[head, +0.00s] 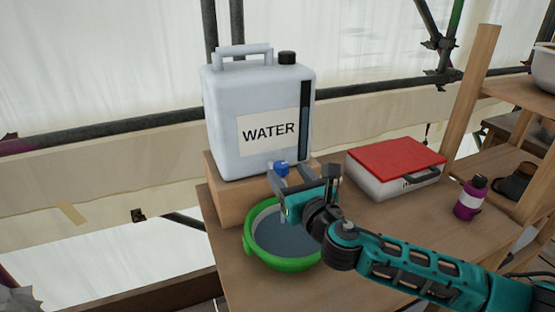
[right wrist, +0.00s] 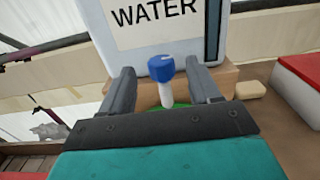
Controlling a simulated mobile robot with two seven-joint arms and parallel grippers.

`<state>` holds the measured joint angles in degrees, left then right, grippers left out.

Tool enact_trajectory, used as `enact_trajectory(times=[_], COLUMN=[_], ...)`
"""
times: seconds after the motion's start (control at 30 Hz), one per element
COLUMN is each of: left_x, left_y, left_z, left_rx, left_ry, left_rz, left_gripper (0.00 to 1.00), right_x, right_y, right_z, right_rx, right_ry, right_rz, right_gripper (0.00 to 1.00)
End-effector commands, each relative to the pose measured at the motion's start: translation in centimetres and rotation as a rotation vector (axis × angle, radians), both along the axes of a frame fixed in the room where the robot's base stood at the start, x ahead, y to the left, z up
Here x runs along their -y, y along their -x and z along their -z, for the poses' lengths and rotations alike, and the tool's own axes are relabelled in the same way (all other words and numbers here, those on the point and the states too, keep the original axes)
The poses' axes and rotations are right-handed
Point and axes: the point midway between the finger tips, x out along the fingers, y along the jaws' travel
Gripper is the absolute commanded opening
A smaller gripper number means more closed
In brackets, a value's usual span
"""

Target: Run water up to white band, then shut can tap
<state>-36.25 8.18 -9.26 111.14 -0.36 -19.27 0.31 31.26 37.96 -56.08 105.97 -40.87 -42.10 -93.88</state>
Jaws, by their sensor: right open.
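The white can (head: 232,105) marked WATER stands on a wooden block, with its tap (head: 281,169) low on the front. The tap has a blue knob, and the right wrist view shows the blue knob (right wrist: 161,69) above a white spout (right wrist: 166,96). A green bowl (head: 290,265) stands below the tap with grey-blue water inside. A pale band shows on its inner wall; my gripper hides part of the bowl. My right gripper (head: 296,176) is open at the tap, one finger on either side of the knob in the wrist view, not closed on it. My left gripper is out of view.
A white box with a red lid (head: 398,155) and a purple bottle (head: 470,198) stand to the right on the wooden table (head: 372,210). A wooden shelf post (head: 473,95) rises at the right. Scaffold tubes run behind the can.

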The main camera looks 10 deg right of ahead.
Motion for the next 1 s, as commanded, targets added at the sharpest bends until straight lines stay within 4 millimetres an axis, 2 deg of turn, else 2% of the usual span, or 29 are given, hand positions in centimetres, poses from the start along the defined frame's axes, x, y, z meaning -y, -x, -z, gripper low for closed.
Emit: enact_trajectory(times=[0.2, 0.4, 0.83, 1.0], left_x=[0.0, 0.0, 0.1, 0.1], left_y=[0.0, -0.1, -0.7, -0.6], left_z=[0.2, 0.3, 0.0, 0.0], left_rx=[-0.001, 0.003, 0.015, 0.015], left_ry=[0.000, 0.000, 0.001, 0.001], left_rz=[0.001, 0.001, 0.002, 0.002], left_gripper=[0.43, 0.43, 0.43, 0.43], right_x=[-0.8, -1.2, -1.3, -1.3], right_y=[-3.8, -5.9, -6.7, -6.7], right_z=[0.0, 0.1, 0.1, 0.1], right_rx=[0.000, -0.002, -0.003, -0.003], right_ry=[-0.002, -0.003, -0.003, -0.003], right_rz=[0.000, -0.001, -0.001, -0.001], right_gripper=[0.62, 0.62, 0.62, 0.47])
